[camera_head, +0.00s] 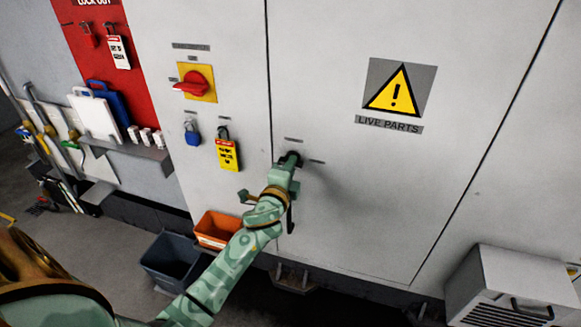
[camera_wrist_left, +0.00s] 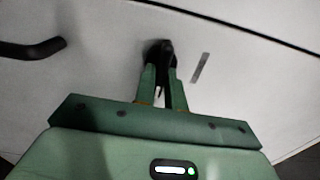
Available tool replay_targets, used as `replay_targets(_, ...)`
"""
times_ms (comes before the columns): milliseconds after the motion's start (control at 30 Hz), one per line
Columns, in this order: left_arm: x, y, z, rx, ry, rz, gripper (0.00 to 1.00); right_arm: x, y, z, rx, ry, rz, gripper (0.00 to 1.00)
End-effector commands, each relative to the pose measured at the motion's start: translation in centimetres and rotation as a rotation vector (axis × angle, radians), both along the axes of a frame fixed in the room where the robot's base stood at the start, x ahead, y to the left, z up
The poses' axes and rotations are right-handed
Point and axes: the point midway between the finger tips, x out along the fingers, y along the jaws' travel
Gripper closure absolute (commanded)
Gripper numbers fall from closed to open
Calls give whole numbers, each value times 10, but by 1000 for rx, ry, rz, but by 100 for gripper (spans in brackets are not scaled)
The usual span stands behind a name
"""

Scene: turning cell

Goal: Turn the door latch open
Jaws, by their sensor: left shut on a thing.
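The door latch (camera_head: 290,158) is a small dark handle on the pale cabinet door (camera_head: 350,190), just right of the vertical door seam. My left gripper (camera_head: 288,163) is at the latch and covers most of it in the head view. In the left wrist view the dark latch (camera_wrist_left: 160,50) sits between the two green fingers of my left gripper (camera_wrist_left: 163,80), which is shut on it. How far the latch is turned is hard to tell, as the fingers hide much of it. My right gripper is not in view.
A red rotary switch (camera_head: 195,83) on a yellow plate, a blue padlock (camera_head: 192,133) and a yellow tag (camera_head: 227,154) are left of the seam. An orange bin (camera_head: 215,229) and a grey bin (camera_head: 172,262) stand below. A grey box unit (camera_head: 515,285) is at lower right.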

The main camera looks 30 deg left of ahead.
Motion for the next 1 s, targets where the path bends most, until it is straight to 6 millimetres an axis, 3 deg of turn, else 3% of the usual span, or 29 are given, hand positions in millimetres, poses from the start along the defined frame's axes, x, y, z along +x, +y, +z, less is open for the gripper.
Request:
replay_targets(300, 0, -1, -1, 4, 3, -1, 100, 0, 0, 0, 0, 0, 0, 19)
replay_targets(333, 0, -1, -1, 4, 3, -1, 83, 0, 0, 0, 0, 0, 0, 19)
replay_targets(400, 0, -1, -1, 3, 3, -1, 66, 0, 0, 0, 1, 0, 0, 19)
replay_targets(767, -5, -2, -1, 1, 2, -1, 66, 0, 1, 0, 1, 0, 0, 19)
replay_targets(867, -20, -5, -2, 1, 2, -1, 66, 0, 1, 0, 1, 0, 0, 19)
replay_targets(1000, -54, -14, -3, 0, 4, -1, 66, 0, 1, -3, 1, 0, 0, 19)
